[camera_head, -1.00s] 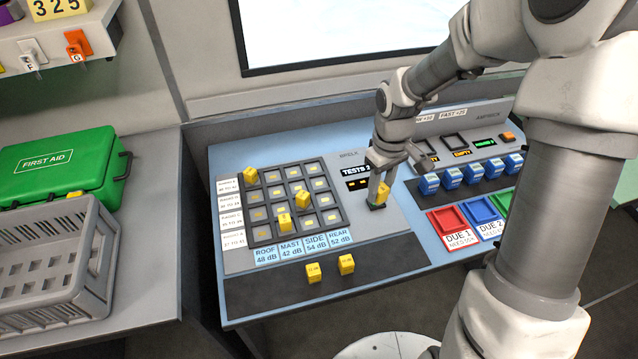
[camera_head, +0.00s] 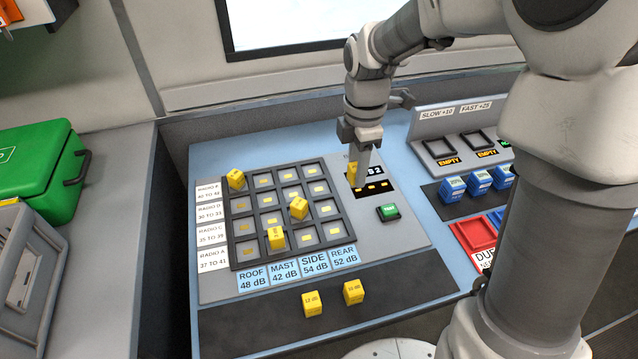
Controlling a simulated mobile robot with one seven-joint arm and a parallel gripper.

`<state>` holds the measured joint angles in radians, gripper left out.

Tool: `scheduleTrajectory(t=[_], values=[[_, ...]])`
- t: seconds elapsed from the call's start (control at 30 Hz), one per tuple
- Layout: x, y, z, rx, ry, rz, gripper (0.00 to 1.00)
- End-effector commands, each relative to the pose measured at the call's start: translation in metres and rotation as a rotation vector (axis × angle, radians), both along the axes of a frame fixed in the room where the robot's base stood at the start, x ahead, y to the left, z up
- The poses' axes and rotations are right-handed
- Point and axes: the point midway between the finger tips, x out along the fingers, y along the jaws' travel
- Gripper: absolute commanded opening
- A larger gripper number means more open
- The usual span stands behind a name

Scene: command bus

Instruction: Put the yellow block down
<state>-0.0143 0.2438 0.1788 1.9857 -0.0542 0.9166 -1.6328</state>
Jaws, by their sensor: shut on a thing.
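My gripper (camera_head: 357,180) points down and is shut on a yellow block (camera_head: 352,173), partly hidden by the fingers. It is over the black display strip, right of the grid board; I cannot tell its height above the panel. The dark grid board (camera_head: 292,255) has several square cells with small yellow marks. Yellow blocks sit on it at the back-left corner (camera_head: 236,180), right of the middle (camera_head: 298,208) and at the front (camera_head: 276,238). Two more yellow blocks, one left (camera_head: 312,303) and one right (camera_head: 354,292), stand on the dark strip in front.
A green button (camera_head: 388,212) lies on the panel right of the board. Blue blocks (camera_head: 479,181) and a red tray (camera_head: 474,234) are at the right, partly behind my arm. A green case (camera_head: 40,168) and grey crate (camera_head: 30,260) stand on the left counter.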

Motion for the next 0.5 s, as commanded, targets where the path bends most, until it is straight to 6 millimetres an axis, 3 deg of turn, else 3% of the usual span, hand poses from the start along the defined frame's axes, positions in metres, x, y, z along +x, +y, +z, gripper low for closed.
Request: scheduleTrajectory(t=[0.3, 0.5], values=[[0.048, 0.049, -0.044, 0.000, 0.002, 0.001, 0.00], [0.069, 0.070, -0.060, 0.000, 0.001, -0.001, 0.00]])
